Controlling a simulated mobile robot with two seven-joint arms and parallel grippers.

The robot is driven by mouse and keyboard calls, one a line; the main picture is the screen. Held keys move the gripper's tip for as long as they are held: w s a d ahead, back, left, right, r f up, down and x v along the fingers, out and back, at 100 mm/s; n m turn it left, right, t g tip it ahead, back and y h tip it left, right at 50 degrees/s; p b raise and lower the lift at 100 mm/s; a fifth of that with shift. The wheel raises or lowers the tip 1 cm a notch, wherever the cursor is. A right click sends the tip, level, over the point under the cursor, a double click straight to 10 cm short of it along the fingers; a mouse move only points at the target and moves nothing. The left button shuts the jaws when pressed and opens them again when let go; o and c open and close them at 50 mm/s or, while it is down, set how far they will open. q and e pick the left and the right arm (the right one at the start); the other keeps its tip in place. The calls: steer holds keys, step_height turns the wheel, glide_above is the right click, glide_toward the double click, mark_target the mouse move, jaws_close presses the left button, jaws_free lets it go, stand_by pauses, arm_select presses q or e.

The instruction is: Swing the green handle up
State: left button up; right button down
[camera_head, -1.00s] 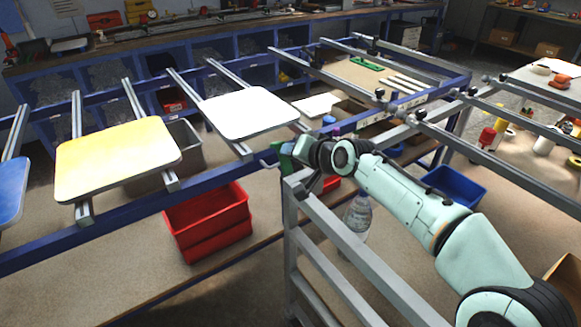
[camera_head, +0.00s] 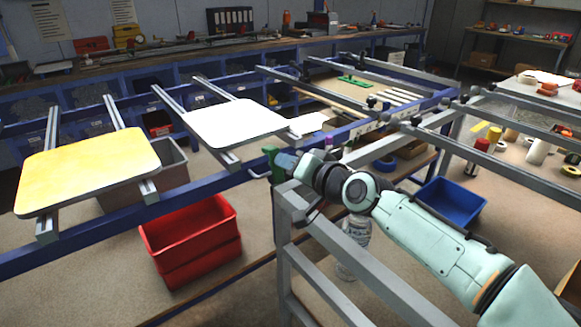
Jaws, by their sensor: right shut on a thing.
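The green handle (camera_head: 271,157) shows as a small green piece at the corner of the blue and grey frame, just right of the white sign plate. My right gripper (camera_head: 280,163) is at the handle and shut on it. Its fingers are mostly hidden behind the wrist and the handle. The rest of the handle is hidden too, so its exact tilt is hard to tell. My left gripper is not in view.
A white sign plate (camera_head: 236,123) and a yellow one (camera_head: 88,171) lie on rails at left. Red bins (camera_head: 190,240) stand below them. A grey metal frame (camera_head: 335,246) runs under my right arm. A blue bin (camera_head: 451,202) and a clear bottle (camera_head: 352,248) are beyond it.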

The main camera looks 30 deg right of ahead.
steer(key=c, duration=0.9)
jaws_free()
steer(key=shift+o, duration=0.2)
steer(key=p+v, duration=0.2)
steer(key=v, duration=1.1)
steer(key=shift+s+d+p, duration=0.1)
steer(key=shift+s+p, duration=0.1)
steer(key=shift+p, duration=0.15)
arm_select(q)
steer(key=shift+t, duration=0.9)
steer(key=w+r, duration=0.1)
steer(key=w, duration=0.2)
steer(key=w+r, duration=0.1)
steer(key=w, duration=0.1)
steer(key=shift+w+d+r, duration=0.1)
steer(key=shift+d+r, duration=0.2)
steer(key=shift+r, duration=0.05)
